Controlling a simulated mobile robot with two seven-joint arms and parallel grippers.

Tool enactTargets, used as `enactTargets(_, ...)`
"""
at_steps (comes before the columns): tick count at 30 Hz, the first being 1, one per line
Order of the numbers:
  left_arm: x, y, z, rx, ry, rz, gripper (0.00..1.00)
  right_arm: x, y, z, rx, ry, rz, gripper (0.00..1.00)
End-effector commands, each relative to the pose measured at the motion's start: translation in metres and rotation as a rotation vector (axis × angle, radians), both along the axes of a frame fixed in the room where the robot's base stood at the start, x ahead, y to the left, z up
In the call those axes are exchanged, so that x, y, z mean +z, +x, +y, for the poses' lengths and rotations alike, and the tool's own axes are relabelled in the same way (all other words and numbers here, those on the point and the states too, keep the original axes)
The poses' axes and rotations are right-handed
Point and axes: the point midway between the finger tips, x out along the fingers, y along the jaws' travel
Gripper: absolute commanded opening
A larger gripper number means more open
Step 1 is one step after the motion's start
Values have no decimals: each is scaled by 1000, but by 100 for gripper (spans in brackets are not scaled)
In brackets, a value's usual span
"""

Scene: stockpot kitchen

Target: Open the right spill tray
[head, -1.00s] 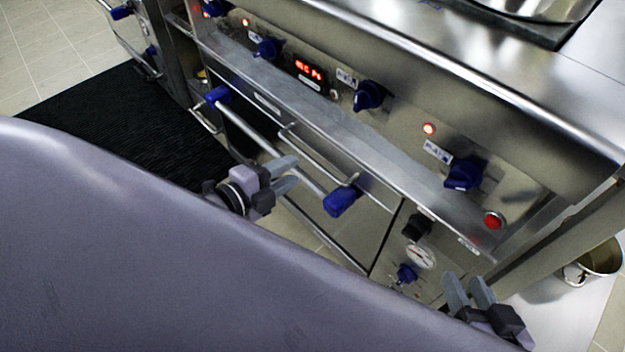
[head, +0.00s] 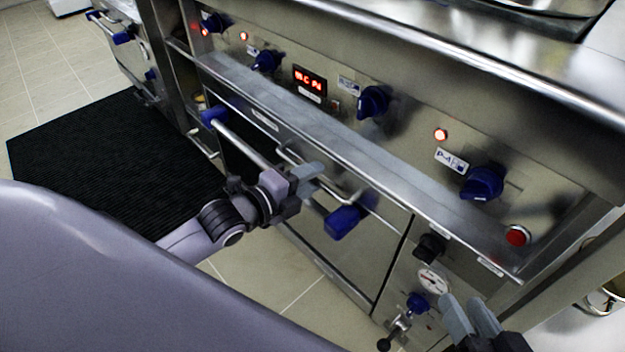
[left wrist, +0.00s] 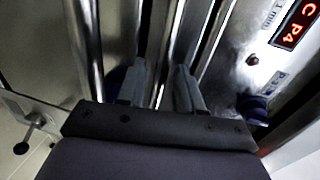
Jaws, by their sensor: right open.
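The steel cooker front carries a thin bar handle (head: 293,156) below the control ledge. I take it as the right spill tray's handle, and the tray itself looks closed. My left gripper (head: 313,181) is at this handle, partly covering it. In the left wrist view the two fingertips (left wrist: 161,88) stand apart, with a thin steel bar (left wrist: 168,62) showing between them. Whether they touch it cannot be told. My right gripper (head: 470,318) is open and empty at the lower right, near the pressure gauge (head: 433,281).
A thicker oven-door bar with blue end mounts (head: 343,222) runs close by the left gripper. Blue knobs (head: 373,101), a red display (head: 309,79) and a red button (head: 516,236) sit on the panel above. A black mat (head: 100,150) lies on the tiled floor at left.

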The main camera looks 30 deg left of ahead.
Motion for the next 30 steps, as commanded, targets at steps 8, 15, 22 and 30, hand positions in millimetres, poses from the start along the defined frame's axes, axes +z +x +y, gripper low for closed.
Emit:
enactTargets(8,-2,9,-3,-1,0,0,36,-1,-1,-3,-4,-16,-15,43)
enactTargets(15,-2,9,-3,0,0,1,19,0,-1,-3,-5,-15,-19,43)
enactTargets(22,-2,9,-3,0,0,0,0,1,-1,-3,-6,-15,-20,43)
enactTargets(30,1,-2,0,-1,1,5,0,6,-2,1,6,12,19,43)
